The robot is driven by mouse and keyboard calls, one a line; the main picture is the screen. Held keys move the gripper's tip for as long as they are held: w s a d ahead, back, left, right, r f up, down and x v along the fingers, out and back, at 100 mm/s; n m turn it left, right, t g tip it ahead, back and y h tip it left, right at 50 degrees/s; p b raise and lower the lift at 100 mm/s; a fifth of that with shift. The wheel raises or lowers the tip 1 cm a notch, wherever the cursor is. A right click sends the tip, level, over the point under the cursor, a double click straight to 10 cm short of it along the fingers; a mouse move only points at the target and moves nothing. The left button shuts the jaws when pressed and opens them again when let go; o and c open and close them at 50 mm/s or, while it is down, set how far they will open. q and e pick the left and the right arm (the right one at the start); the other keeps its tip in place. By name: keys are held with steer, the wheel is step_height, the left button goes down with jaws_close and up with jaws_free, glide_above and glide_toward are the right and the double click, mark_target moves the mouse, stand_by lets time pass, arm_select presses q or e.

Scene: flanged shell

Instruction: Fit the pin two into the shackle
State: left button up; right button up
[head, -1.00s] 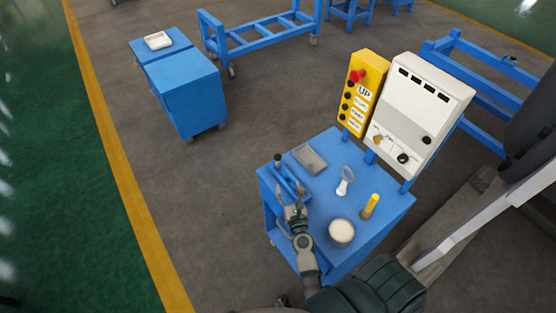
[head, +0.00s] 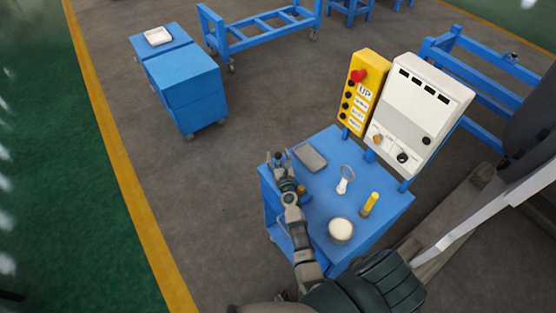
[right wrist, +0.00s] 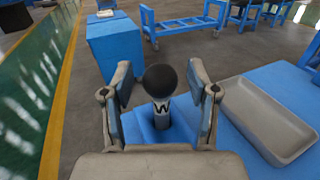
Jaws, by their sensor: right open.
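A pin with a black ball head (right wrist: 160,80) stands upright in the right wrist view, with the letter W on its pale shaft. I take it for pin two, but the label is only partly visible. My right gripper (right wrist: 161,98) is open, with one finger on each side of the pin and gaps showing. In the head view the right gripper (head: 279,158) is over the table's far left corner and largely hides the pin. A pale piece with a ring-shaped top (head: 344,181) stands mid-table; I cannot tell whether it is the shackle. My left gripper is out of view.
The blue table (head: 322,215) also holds a grey tray (head: 311,157), a yellow-topped cylinder (head: 369,204) and a round pale cup (head: 341,230). A yellow button box (head: 362,92) and a white panel (head: 418,110) stand along its back right edge.

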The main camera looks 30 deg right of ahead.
steer(key=shift+r, duration=0.1)
jaws_close()
